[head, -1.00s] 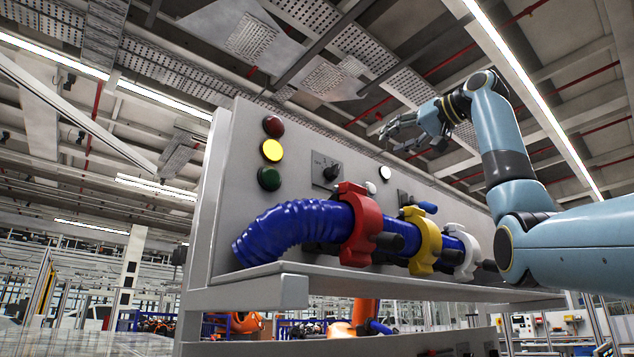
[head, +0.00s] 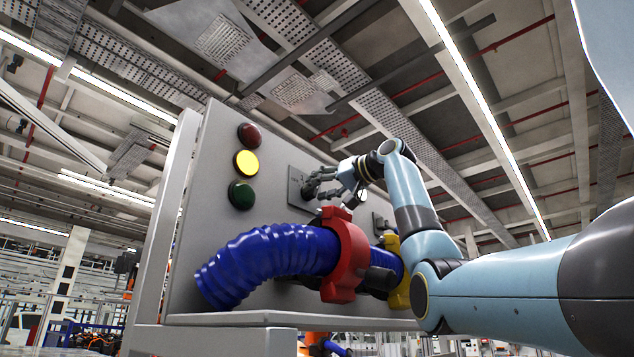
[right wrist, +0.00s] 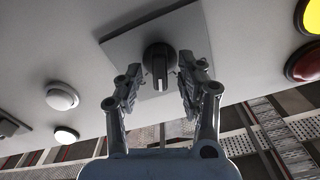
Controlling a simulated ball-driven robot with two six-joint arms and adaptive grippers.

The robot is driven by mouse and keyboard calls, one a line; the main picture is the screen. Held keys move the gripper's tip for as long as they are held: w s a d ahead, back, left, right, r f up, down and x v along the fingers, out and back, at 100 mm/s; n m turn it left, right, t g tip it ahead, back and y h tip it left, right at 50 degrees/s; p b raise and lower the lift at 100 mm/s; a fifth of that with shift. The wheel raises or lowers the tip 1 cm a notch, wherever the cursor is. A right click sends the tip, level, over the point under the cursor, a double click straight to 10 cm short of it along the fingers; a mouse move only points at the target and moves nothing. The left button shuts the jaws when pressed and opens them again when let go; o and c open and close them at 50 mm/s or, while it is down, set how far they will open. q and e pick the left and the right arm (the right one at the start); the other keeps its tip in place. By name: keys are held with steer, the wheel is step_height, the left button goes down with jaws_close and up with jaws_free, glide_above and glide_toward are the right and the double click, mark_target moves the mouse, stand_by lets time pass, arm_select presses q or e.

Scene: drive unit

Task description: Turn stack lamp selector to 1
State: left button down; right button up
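The stack lamp selector is a black knob (right wrist: 159,57) on a square grey plate (right wrist: 122,43) in the right wrist view. Its raised grip points down in that picture. In the head view the selector plate (head: 296,184) is partly hidden by my right gripper (head: 322,184). In the right wrist view my right gripper (right wrist: 160,86) is open, with one finger on each side of the knob. I cannot tell whether the fingers touch it. The stack lamps are red (head: 249,134), unlit, yellow (head: 246,162), lit, and green (head: 241,194), unlit. My left gripper is not in view.
Below the selector, a blue ribbed hose (head: 265,262) runs through a red clamp (head: 345,256) and a yellow clamp (head: 397,285). White round buttons (right wrist: 62,96) sit beside the selector on the grey panel (head: 205,235). A ledge (head: 290,320) runs below the hose.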

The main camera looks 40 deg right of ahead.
steer(key=shift+w, duration=0.3)
jaws_close()
steer(key=shift+n, duration=0.4)
steer(key=n, duration=0.2)
steer(key=shift+n, duration=0.4)
steer(key=shift+a+n, duration=0.1)
steer(key=shift+n, duration=2)
jaws_free()
